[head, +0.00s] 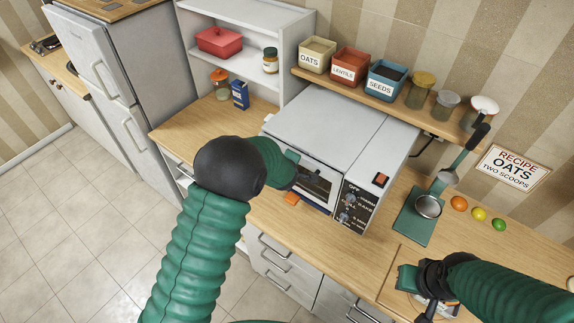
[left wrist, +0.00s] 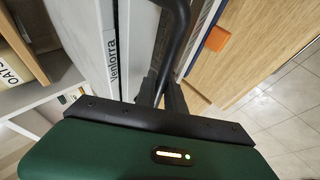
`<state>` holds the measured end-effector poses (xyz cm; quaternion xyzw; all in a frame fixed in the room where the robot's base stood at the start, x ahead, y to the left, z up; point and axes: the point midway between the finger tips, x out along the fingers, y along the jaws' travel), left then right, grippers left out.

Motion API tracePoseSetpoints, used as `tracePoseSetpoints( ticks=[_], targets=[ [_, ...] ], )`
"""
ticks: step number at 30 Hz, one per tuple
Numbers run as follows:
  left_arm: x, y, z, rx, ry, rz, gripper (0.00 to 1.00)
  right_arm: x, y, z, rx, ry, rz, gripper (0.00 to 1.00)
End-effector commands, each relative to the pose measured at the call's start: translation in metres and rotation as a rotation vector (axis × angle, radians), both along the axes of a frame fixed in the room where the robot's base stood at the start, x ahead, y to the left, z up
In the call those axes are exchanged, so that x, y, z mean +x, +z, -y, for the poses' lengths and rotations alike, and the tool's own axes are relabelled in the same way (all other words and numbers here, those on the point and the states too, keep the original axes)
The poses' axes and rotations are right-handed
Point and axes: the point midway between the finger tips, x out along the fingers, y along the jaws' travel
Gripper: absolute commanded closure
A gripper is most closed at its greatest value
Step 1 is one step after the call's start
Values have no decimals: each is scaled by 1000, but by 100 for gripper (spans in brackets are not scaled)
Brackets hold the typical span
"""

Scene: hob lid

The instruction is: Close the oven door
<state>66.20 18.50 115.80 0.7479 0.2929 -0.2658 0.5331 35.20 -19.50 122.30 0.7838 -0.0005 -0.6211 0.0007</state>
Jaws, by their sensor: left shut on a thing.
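The small white oven (head: 345,135) stands on the wooden counter. Its door (head: 320,187), with a dark window, looks upright or nearly so; I cannot tell whether it is fully shut, as my left gripper covers part of it. My left gripper (head: 292,172) is at the door's front. In the left wrist view, its dark fingers (left wrist: 160,95) are shut on the black door handle (left wrist: 180,35), beside a white strip lettered "Venlorra" (left wrist: 113,60). My right gripper (head: 428,285) is over the counter at the lower right, away from the oven; its opening is unclear.
An orange block (head: 291,198) lies on the counter before the oven; it also shows in the left wrist view (left wrist: 217,38). A shelf of bins (head: 388,80) runs behind the oven.

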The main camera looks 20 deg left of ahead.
Motion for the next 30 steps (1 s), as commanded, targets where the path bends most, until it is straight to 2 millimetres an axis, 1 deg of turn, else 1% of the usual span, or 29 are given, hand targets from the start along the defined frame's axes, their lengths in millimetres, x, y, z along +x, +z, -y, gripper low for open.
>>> tracePoseSetpoints(
  ticks=[1, 8, 9, 10, 18, 21, 23, 25, 28, 30],
  targets=[
    [1, 0, 2, -2, -4, 1, 100, 0, 0, 0, 0, 0, 0, 75],
    [2, 1, 2, -1, -3, 3, 100, 0, 0, 0, 0, 0, 0, 75],
    [2, 1, 2, -1, -3, 3, 83, 0, 0, 0, 0, 0, 0, 75],
    [2, 1, 2, 0, -3, 3, 79, 0, 0, 0, 0, 0, 0, 75],
    [1, 1, 1, 0, -2, 3, 78, 0, 0, 0, 0, 0, 0, 75],
    [-2, 4, 2, 0, -2, 3, 78, 0, -2, 0, 0, 0, 0, 75],
    [-7, 10, 3, 0, -2, 6, 78, 0, -4, 0, 0, 0, 0, 75],
    [-17, 20, 5, 0, -2, 6, 78, 0, -8, 0, 0, 0, 0, 75],
    [-37, 41, 10, 0, -3, 8, 78, 0, -10, 0, 0, 0, 0, 75],
    [-52, 58, 14, -1, -4, 8, 78, 0, -8, 0, 0, 0, 0, 75]
  ],
)
